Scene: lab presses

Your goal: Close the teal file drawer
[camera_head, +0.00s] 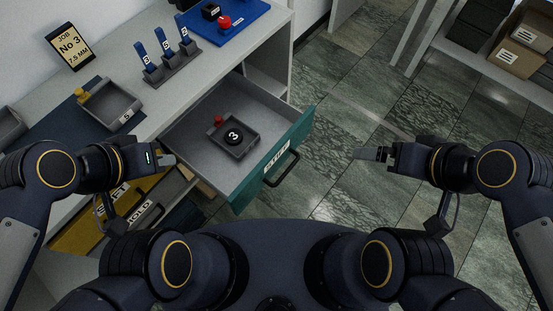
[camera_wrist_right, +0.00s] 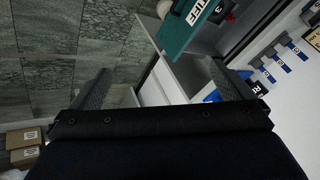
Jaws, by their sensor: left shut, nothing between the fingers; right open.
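The teal file drawer (camera_head: 262,170) stands pulled out from the white cabinet, with a pale label and a dark bar handle (camera_head: 283,169) on its front. Inside it sits a grey tray (camera_head: 240,154) holding a black disc marked 3 (camera_head: 233,136). My left gripper (camera_head: 172,159) is shut and empty, at the left of the drawer in the picture. My right gripper (camera_head: 364,154) is open and empty, to the right of the drawer front and apart from it. In the right wrist view the teal drawer front (camera_wrist_right: 187,28) shows at the top, beyond the spread fingers (camera_wrist_right: 165,88).
A yellow drawer front (camera_head: 90,225) lies below and left, partly behind my left arm. The counter (camera_head: 130,120) holds trays, a rack of blue-handled tools (camera_head: 165,65) and a blue mat (camera_head: 245,28). Tiled floor is clear right of the drawer; shelves with boxes (camera_head: 515,58) stand top right.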

